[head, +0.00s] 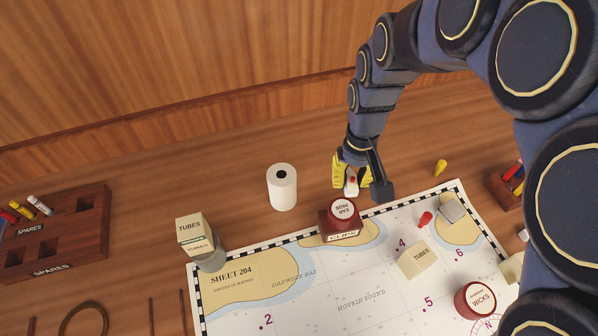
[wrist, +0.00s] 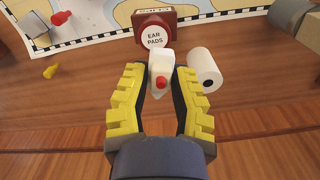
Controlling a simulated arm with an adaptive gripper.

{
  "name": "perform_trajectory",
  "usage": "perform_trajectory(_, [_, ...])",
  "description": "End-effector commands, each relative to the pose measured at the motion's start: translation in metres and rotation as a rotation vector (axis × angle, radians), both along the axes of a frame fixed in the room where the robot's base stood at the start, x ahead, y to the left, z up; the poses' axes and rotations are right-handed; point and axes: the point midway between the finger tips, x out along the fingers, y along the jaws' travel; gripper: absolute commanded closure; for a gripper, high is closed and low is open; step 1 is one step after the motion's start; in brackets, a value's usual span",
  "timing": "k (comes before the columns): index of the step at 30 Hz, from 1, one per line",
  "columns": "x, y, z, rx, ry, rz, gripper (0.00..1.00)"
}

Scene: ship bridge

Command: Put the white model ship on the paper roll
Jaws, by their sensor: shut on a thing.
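The white model ship (head: 351,187) is small, with a red part on it. My gripper (head: 360,180) is shut on it, behind the red clips box with the ear pads lid. In the wrist view the ship (wrist: 161,62) sits between the yellow-padded fingers of my gripper (wrist: 160,80), its red part towards the camera. Whether it is clear of the table I cannot tell. The paper roll (head: 283,190) is a white cylinder standing upright on the wood, left of my gripper in the head view. In the wrist view the roll (wrist: 204,66) shows just right of the ship, apart from it.
The red clips box (head: 340,222) stands on the chart's (head: 350,275) edge, close to my gripper. A yellow peg (head: 441,167) lies to the right. A wooden spares rack (head: 75,235) is far left. Wood around the roll is clear.

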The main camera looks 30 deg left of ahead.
Motion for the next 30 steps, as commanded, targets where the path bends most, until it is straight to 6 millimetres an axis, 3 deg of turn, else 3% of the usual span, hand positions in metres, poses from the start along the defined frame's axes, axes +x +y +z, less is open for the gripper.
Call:
perform_trajectory(1, [-0.015, 0.018, 0.005, 0.001, -0.003, 0.071, 1.00])
perform_trajectory(4, [-0.037, 0.040, 0.012, 0.000, -0.002, 0.170, 1.00])
perform_trajectory(11, [-0.062, 0.062, 0.017, -0.003, -0.001, 0.279, 1.00])
perform_trajectory(14, [-0.057, 0.071, 0.013, -0.003, 0.001, 0.287, 1.00])
perform_trajectory(26, [0.002, 0.126, -0.025, -0.003, 0.001, 0.283, 1.00])
perform_trajectory(30, [0.016, 0.140, -0.051, -0.005, 0.002, 0.284, 1.00])
